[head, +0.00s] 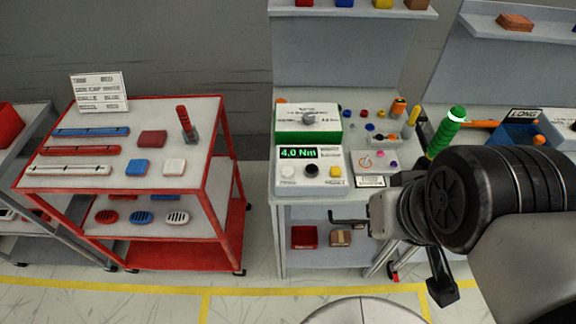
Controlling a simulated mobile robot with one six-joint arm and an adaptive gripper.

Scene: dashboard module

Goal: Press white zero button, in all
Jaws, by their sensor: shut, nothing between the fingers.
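The tester module (312,188) stands on the bench with a lit display (298,153) reading 4.0 Nm. A white round button (287,171) is at the left of its panel, with a black knob (311,171) beside it and a yellow button (335,171) at the right. All three are in clear view. My arm comes in from the right, and its dark joints hide much of the gripper. What shows of my gripper (443,291) seems to be the dark tip below the joint, shut and empty. It is well right of the white button and apart from the module.
A green-and-white box (308,122) stands behind the module. A pale block (381,215) with a dark L-shaped bar is near the bench front. A red cart (215,180) stands left.

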